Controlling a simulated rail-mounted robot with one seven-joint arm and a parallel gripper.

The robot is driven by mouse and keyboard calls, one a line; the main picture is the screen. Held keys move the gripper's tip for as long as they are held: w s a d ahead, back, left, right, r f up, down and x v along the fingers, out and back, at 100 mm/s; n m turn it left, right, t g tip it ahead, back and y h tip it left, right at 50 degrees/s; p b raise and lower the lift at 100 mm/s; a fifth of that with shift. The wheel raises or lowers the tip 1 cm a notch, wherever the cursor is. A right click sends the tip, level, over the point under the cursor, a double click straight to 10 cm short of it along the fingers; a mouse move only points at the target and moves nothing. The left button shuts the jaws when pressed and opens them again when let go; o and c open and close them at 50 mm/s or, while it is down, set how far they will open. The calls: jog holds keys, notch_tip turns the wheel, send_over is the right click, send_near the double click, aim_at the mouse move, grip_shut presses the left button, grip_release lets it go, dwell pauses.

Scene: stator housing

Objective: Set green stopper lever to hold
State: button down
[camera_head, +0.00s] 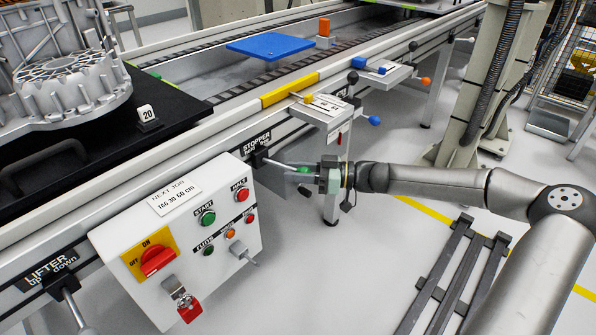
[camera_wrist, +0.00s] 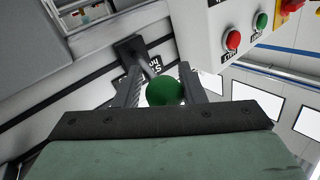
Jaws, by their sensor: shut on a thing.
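In the head view the rod points right, toward my arm. My gripper (camera_head: 305,178) is at the knob, and its fingers are shut on it. In the wrist view the green knob (camera_wrist: 164,91) sits between the two fingers (camera_wrist: 160,90), with the black lever mount (camera_wrist: 130,48) beyond. The label's hold and free wording is too small to read for sure.
A white control box (camera_head: 180,240) with buttons and a red switch stands left of the lever. The LIFTER lever (camera_head: 70,300) is at lower left.

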jog(key=shift+s+a+r+n+g, duration=0.1)
jog(key=shift+s+a+n+g, duration=0.2)
jog(key=shift+s+a+g, duration=0.25)
jog(key=c, duration=1.3)
grip_release()
jog(key=shift+c, duration=0.2)
jog(key=shift+o, duration=1.1)
jog(key=shift+a, duration=0.2)
jog(key=shift+w+d, duration=0.2)
jog(key=shift+d, duration=0.05)
jog(key=s+d+p, duration=0.4)
jog(key=s+d, duration=0.8)
jog(key=d, duration=0.4)
jog(key=shift+p, duration=0.3)
